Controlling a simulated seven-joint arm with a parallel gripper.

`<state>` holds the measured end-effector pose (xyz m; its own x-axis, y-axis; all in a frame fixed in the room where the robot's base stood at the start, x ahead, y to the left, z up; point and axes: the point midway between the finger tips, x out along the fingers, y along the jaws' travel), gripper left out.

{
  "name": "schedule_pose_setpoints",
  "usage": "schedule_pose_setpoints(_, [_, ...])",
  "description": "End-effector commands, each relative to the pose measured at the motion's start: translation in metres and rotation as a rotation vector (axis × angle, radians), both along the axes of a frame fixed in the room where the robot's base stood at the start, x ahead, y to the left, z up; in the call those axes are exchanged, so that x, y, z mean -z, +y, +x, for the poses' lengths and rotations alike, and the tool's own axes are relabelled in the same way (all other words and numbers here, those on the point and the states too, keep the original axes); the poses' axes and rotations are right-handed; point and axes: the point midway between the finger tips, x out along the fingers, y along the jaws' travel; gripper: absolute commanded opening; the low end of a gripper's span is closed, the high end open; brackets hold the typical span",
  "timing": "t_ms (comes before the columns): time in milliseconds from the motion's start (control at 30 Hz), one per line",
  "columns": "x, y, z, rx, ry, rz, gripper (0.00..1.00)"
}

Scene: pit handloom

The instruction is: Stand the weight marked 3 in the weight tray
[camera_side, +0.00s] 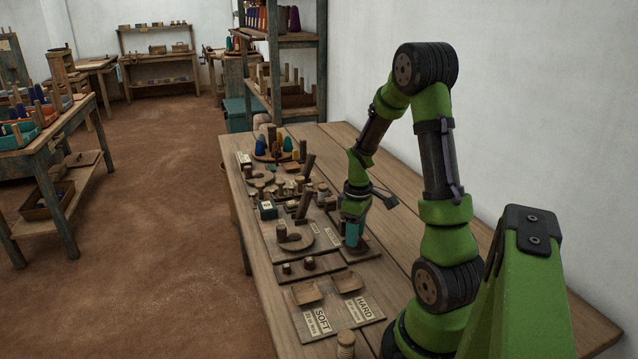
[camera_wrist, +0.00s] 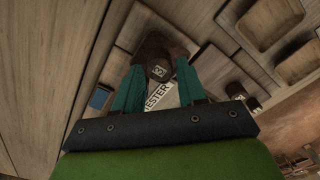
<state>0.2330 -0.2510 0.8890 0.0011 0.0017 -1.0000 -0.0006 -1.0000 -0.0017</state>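In the wrist view, my gripper (camera_wrist: 160,78) points down with its two teal fingers on either side of a dark brown piece (camera_wrist: 160,48). A small pale mark shows on the near end of this piece, too small to read for sure. Whether the fingers touch it is unclear. In the side view, my gripper (camera_side: 352,240) is low over the right edge of the boards, and the piece is hidden there. I cannot tell which object is the weight tray. Two small dark knobbed pieces (camera_side: 298,266) sit on a board in front.
A card reading TESTER (camera_wrist: 161,95) lies below the fingers, with a small blue block (camera_wrist: 100,97) to the left. Two shallow wooden dishes (camera_side: 327,288) stand by cards marked SOFT (camera_side: 322,321) and HARD (camera_side: 365,308). Pegs and cones crowd the table's far end; its right side is clear.

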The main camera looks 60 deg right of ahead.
Motion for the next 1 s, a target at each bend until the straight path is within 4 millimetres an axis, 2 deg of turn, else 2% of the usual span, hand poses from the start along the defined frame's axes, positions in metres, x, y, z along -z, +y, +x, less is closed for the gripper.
schedule_pose_setpoints(33, [0.000, 0.000, 0.000, 0.000, 0.000, 0.000, 0.49])
schedule_pose_setpoints(100, [0.000, 0.000, 0.000, 0.000, 0.000, 0.000, 0.56])
schedule_pose_setpoints(367, [-0.001, 0.000, 0.000, 0.000, -0.001, -0.001, 0.56])
schedule_pose_setpoints(467, [-0.008, -0.001, 0.001, 0.000, -0.003, -0.004, 0.56])
schedule_pose_setpoints(567, [-0.022, -0.001, 0.001, 0.000, -0.004, -0.005, 0.56])
schedule_pose_setpoints(800, [-0.075, -0.001, 0.001, -0.001, -0.005, -0.006, 0.56])
schedule_pose_setpoints(1000, [-0.109, -0.001, 0.001, 0.000, -0.003, -0.003, 0.56])
